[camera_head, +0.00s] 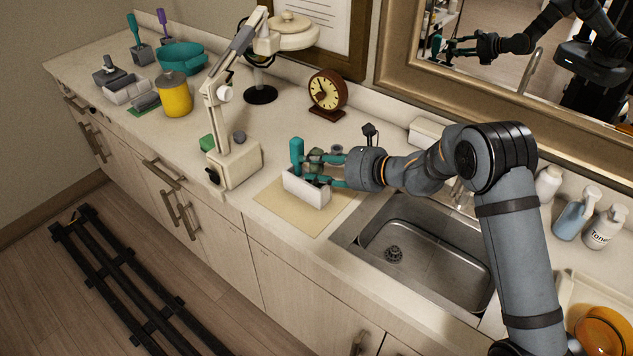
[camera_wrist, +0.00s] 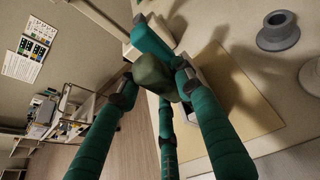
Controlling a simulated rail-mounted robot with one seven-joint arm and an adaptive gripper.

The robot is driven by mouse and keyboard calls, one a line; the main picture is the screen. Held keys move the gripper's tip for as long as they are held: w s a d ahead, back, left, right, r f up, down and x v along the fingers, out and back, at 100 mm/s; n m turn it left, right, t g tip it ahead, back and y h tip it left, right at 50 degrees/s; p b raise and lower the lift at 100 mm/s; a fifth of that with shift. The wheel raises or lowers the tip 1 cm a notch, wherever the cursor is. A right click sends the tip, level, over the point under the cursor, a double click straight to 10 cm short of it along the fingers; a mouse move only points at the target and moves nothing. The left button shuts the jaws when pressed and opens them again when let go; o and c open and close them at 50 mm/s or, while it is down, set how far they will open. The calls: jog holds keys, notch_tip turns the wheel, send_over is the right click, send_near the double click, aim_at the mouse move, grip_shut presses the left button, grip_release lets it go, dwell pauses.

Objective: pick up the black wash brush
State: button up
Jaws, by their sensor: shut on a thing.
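My gripper (camera_head: 322,167) has teal fingers and is over the cream mat, left of the sink. In the wrist view the gripper (camera_wrist: 155,88) is shut on a dark greenish, rounded thing (camera_wrist: 150,72). I cannot tell for certain that this is the black wash brush. A teal, handle-like piece (camera_head: 297,150) stands upright just left of the fingers, and it also shows in the wrist view (camera_wrist: 150,38). A small white block-like holder (camera_head: 307,188) sits on the mat just below the fingers. The fingers partly hide the dark thing and the holder.
The cream mat (camera_head: 290,212) lies beside the sink (camera_head: 440,250). A white lamp base (camera_head: 234,165) stands to the left and a brown clock (camera_head: 326,93) behind. Several bottles (camera_head: 573,213) stand at the right. The counter between the yellow jar (camera_head: 175,96) and lamp is mostly clear.

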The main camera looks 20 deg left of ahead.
grip_shut()
dwell(0.3)
